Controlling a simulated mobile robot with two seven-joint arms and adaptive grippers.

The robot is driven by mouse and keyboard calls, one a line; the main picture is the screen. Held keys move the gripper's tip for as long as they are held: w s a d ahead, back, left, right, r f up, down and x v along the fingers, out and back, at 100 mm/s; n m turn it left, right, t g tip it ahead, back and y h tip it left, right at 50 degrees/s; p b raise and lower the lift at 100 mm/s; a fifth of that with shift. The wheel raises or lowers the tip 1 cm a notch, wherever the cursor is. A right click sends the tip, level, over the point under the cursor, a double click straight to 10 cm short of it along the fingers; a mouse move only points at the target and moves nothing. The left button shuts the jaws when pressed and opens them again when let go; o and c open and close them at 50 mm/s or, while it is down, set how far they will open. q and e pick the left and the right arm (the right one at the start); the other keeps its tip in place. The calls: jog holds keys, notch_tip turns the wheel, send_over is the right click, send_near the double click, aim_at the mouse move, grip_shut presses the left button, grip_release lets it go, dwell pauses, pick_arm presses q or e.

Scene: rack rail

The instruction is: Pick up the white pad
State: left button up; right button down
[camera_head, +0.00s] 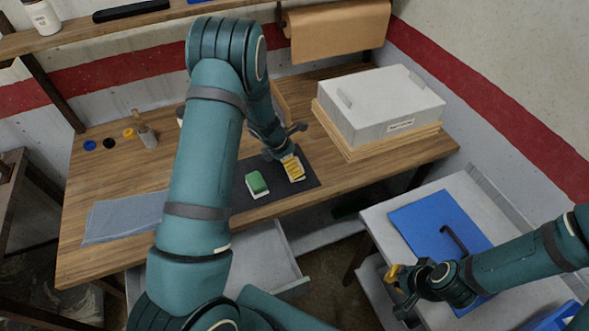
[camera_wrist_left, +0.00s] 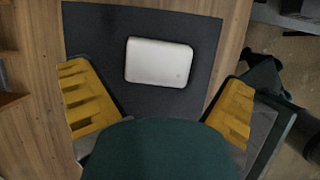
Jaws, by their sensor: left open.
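The white pad (camera_wrist_left: 158,62) lies flat on a dark mat (camera_wrist_left: 100,25) in the left wrist view. It is a pale rounded rectangle with a small mark near one corner. My left gripper (camera_wrist_left: 160,108) is open, its yellow fingers on either side below the pad in that picture and apart from it. In the head view my left gripper (camera_head: 292,165) is over the right part of the mat, and only a pale edge of the pad (camera_head: 298,179) shows by its yellow fingers. My right gripper (camera_head: 403,283) is beside the side table, its opening unclear.
A green block with a white base (camera_head: 257,184) is on the mat, left of my left gripper. A large white box (camera_head: 380,105) stands on boards behind. A grey cloth (camera_head: 122,218) lies at left. A blue sheet with a black handle (camera_head: 425,218) is on the side table.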

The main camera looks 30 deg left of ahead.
pick_arm(q)
jog(key=x, duration=0.4)
jog(key=shift+f, duration=0.3)
jog(key=c, duration=1)
